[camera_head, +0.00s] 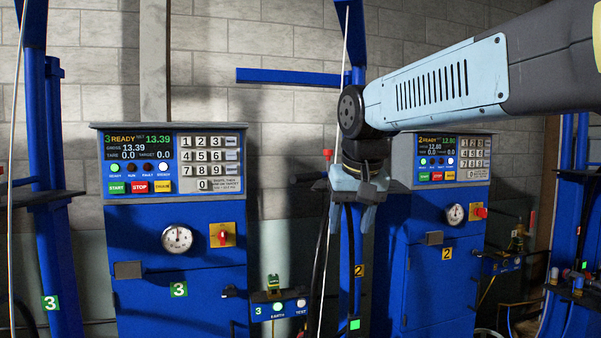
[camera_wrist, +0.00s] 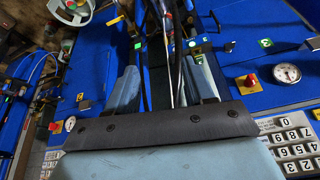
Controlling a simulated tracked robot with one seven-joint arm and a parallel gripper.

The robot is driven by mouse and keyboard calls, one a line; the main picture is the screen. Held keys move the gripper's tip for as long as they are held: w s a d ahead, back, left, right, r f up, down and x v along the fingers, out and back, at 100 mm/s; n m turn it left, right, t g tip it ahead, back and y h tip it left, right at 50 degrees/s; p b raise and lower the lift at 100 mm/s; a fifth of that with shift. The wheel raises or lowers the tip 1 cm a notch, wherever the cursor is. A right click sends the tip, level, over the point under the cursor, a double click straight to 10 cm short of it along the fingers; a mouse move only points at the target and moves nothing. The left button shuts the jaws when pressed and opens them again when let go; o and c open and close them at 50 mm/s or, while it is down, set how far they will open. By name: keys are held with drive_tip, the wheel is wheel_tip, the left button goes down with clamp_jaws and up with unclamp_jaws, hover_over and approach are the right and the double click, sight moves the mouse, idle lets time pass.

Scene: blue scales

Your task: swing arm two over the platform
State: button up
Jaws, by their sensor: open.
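The unit 2 scale cabinet (camera_head: 436,262) is blue, with a lit display (camera_head: 437,147) above a dial gauge and a yellow 2 label. A blue post (camera_head: 357,35) rises left of it behind my arm, with a horizontal blue bar (camera_head: 288,77) high up to its left; I cannot tell whether that bar is arm two. A second 2 label (camera_head: 359,271) is below my gripper. My gripper (camera_head: 359,205) points down, open, in front of the post. In the wrist view its pale blue fingers (camera_wrist: 165,80) stand apart, with dark hoses showing between them. I cannot make out the platform.
The unit 3 cabinet (camera_head: 178,275) stands at left, with a small blue EARTH/TEST box (camera_head: 279,308) beside it. Thin hoses hang near my gripper. Another blue post (camera_head: 40,150) stands at far left. A block wall is behind.

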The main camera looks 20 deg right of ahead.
drive_tip(key=w+a+r+m+g+h, duration=0.1)
drive_tip(key=w+a+r+m, duration=0.15)
drive_tip(key=w+r, duration=0.5)
drive_tip(key=w+a+r+m+g+h, duration=0.1)
drive_tip(key=w+a+r+m+h, duration=0.3)
drive_tip(key=w, duration=0.7)
drive_tip(key=w+r+m+g+y, duration=0.1)
drive_tip(key=w+r+m, duration=0.1)
drive_tip(key=w+r, duration=0.65)
drive_tip(key=x, duration=1.4)
drive_tip(key=shift+w+d+f, duration=0.15)
drive_tip(key=shift+w+f, duration=0.05)
drive_tip(key=shift+f, duration=0.2)
clamp_jaws()
